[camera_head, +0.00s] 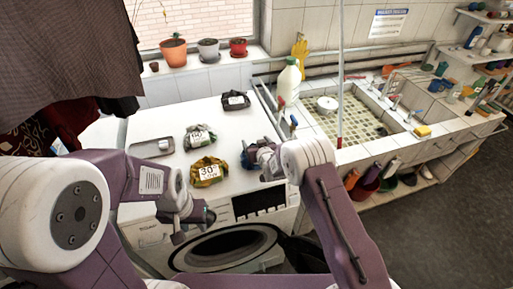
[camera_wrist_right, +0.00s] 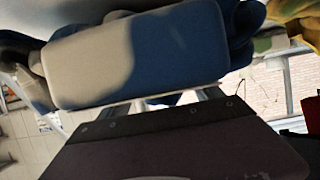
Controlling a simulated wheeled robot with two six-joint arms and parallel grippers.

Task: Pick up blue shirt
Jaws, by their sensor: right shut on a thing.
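The blue shirt (camera_head: 248,157) is a small crumpled bundle at the right side of the white washing machine top (camera_head: 165,112). My right gripper (camera_head: 259,157) is shut on it, and its arm hides part of the shirt. In the right wrist view, blue cloth (camera_wrist_right: 241,32) shows around a pale flat block in front of the gripper. Whether the shirt touches the machine top cannot be told. My left gripper (camera_head: 194,228) is empty in front of the machine, its fingers apart, above the round door.
A yellow bundle (camera_head: 208,172), a grey-green bundle (camera_head: 199,138) and a black bundle (camera_head: 235,100) lie on the machine. A grey tray (camera_head: 152,148) is at left. A white bottle (camera_head: 289,82) stands beside the tiled sink (camera_head: 355,118). Dark cloth (camera_head: 70,45) hangs at upper left.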

